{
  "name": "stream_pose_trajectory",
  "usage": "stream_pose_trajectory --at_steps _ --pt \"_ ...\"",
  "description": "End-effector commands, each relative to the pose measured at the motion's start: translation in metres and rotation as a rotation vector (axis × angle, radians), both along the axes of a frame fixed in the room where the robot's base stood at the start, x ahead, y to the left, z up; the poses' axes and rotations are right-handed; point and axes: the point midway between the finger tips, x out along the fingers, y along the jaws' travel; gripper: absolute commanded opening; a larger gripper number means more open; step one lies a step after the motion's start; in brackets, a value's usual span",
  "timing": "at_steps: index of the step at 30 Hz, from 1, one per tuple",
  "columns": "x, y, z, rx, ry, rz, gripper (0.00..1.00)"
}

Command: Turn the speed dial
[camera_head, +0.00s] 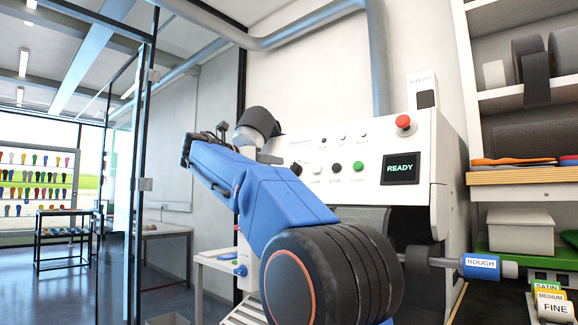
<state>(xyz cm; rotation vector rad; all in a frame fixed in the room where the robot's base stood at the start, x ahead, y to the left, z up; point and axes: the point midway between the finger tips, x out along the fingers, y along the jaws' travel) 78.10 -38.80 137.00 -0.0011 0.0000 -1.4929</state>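The grinding machine (407,143) has a white, sloping control panel (340,152). A dark round knob (296,169) sits at the panel's left end and looks like the speed dial; its pointer and markings are too small to read. To its right are a white button (317,170), a black one (337,168) and a green one (358,166). A screen (400,169) reads READY. My blue arm reaches up and left across the front of the machine, its wrist just left of the panel. My gripper's fingers cannot be made out.
A red mushroom button (403,122) is on the machine's upper right. A spindle with a ROUGH label (480,266) sticks out to the right. Right-hand shelves (524,176) hold abrasive rolls and insoles. A glass partition stands left; open floor (70,290) lies beyond.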

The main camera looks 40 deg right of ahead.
Motion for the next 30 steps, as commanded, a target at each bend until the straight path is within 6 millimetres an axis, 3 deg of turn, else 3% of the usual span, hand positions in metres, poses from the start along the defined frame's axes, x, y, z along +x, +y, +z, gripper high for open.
stream_pose_trajectory --at_steps 16,22,30 --pt "0.006 -0.082 0.000 0.000 0.000 -0.002 0.34" --pt "0.007 -0.095 0.000 0.001 0.000 -0.001 0.34" --pt "0.007 -0.097 0.000 0.001 0.000 0.000 0.34"
